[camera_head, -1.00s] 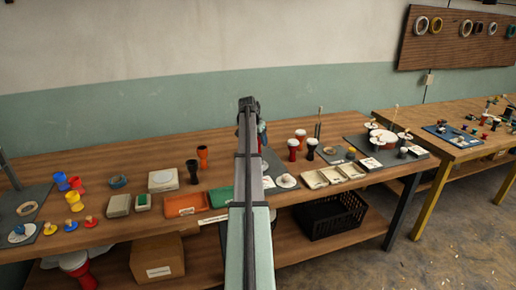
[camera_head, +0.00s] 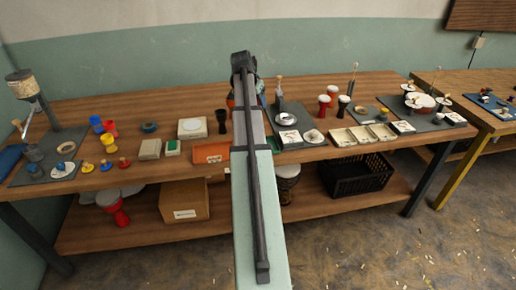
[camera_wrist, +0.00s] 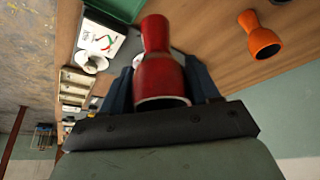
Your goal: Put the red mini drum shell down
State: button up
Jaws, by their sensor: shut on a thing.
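The red mini drum shell (camera_wrist: 162,72) is between the two dark fingers of my gripper (camera_wrist: 160,88) in the wrist view. The fingers are shut on it, one on each side of its wide bowl. Its narrower end points away from the wrist, and the pale open rim faces my palm. The wooden tabletop shows behind it; I cannot tell the height of the shell above the table. In the head view my own arm hides the gripper's fingers and the held shell.
An orange goblet shell (camera_wrist: 263,36) stands on the table near the gripper. In the head view, an orange tray (camera_head: 210,153) and black goblet (camera_head: 221,121) are left of my arm. Cream trays (camera_head: 343,139) lie to the right. Bare wood (camera_head: 150,100) shows at the back left.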

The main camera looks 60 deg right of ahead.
jog(key=s+a+f+m, duration=0.1)
jog(key=s+a, duration=0.3)
jog(key=shift+m, duration=0.3)
jog(key=shift+w+d+f, duration=0.1)
jog(key=shift+d+f, duration=0.05)
jog(key=shift+f, duration=5)
jog(key=shift+f, duration=0.1)
jog(key=o, duration=1.1)
jog(key=shift+o, duration=0.2)
jog(key=v, duration=1.2)
jog(key=shift+w+r, duration=0.2)
jog(key=shift+w, duration=0.1)
jog(key=shift+d, duration=0.15)
